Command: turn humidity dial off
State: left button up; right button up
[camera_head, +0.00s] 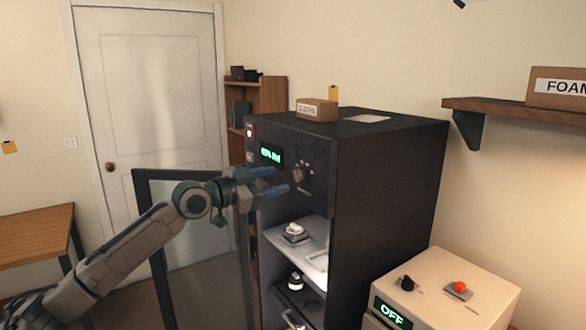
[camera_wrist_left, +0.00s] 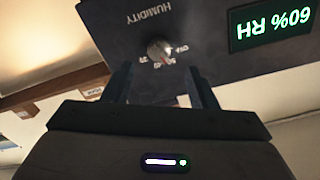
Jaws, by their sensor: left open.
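The humidity dial (camera_head: 299,173) is a small knob on the dark upper front panel of a black cabinet (camera_head: 385,190). In the left wrist view the dial (camera_wrist_left: 158,49) appears upside down, under the word HUMIDITY, with small marks around it that are hard to read. The green display (camera_wrist_left: 270,22) beside it reads 60% RH; it also shows in the head view (camera_head: 271,155). My left gripper (camera_head: 280,180) is open and empty in front of the panel. In the wrist view its fingertips (camera_wrist_left: 159,68) lie either side of the dial's line, apparently short of it. My right gripper is not in view.
The cabinet's glass door (camera_head: 190,245) stands open at the left, behind my left arm. Inside are shelves with small parts (camera_head: 293,231). A beige box (camera_head: 455,290) with an OFF display and a red button stands at right. A small carton (camera_head: 317,110) sits on top.

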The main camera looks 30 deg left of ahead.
aim_at(295, 175)
pick_arm(q)
jog(key=p+x, duration=0.1)
jog(key=x, duration=0.1)
jog(key=p+x, duration=0.1)
jog(key=x, duration=0.1)
jog(key=shift+d+r+p, duration=0.1)
jog(key=shift+r+p, duration=0.15)
jog(key=shift+p, duration=0.1)
jog(key=shift+w+d+f+p, duration=0.1)
jog(key=shift+w+d+p, duration=0.1)
jog(key=shift+w+p, duration=0.35)
jog(key=shift+w+d+f, duration=0.1)
jog(key=shift+w+d, duration=0.15)
jog(key=shift+w, duration=0.25)
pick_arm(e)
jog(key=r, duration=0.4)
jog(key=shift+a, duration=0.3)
pick_arm(q)
jog(key=shift+c, duration=0.4)
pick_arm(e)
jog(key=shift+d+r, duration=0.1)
pick_arm(q)
jog(key=c, duration=0.9)
